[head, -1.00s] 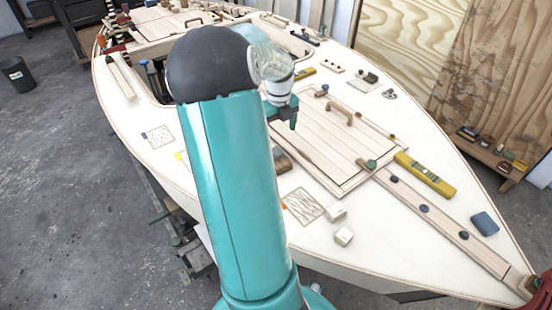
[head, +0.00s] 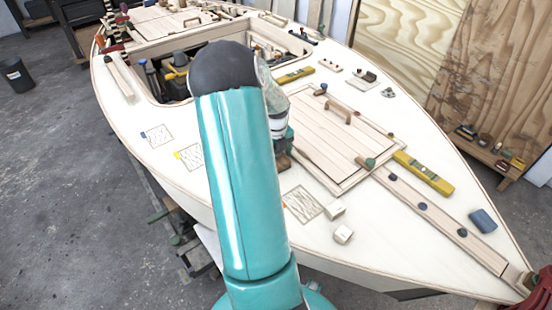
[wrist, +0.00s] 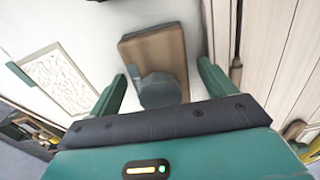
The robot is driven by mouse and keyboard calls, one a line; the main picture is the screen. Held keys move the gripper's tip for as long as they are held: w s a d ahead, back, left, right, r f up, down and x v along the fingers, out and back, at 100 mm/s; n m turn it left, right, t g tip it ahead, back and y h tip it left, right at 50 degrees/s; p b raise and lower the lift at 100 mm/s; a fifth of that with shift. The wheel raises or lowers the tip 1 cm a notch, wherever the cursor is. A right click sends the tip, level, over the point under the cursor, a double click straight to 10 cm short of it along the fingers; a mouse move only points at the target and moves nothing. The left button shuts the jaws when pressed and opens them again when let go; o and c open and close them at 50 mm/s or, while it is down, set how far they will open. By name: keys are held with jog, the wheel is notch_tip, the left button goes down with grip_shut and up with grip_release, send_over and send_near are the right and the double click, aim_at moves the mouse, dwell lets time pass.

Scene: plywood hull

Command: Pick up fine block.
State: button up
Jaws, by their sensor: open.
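A brown block with a round grey knob (wrist: 150,50) lies on the pale deck in the wrist view. No marking shows which grade it is, so I cannot tell for sure that it is the fine block. In the head view a part of the brown block (head: 283,162) shows beside my arm, left of the planked hatch. My gripper (wrist: 168,70) is open, with one green finger on each side of the knob. I see no clear contact. In the head view my gripper (head: 284,140) is close above the block and partly hidden by my arm.
The planked hatch (head: 318,127) with its raised edge lies just right of my gripper. A yellow level (head: 424,174) and a blue-grey block (head: 482,221) are farther right. The cockpit opening is behind.

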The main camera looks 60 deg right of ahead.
jog(key=c, duration=1.2)
jog(key=shift+r, duration=0.15)
jog(key=shift+d+r, duration=0.1)
jog(key=shift+r, duration=0.55)
jog(key=w+a+r, duration=0.6)
jog(key=a+r, duration=0.1)
jog(key=w+a+r, duration=0.3)
jog(key=r, duration=0.1)
jog(key=shift+a+r, duration=0.25)
jog(key=shift+a, duration=0.15)
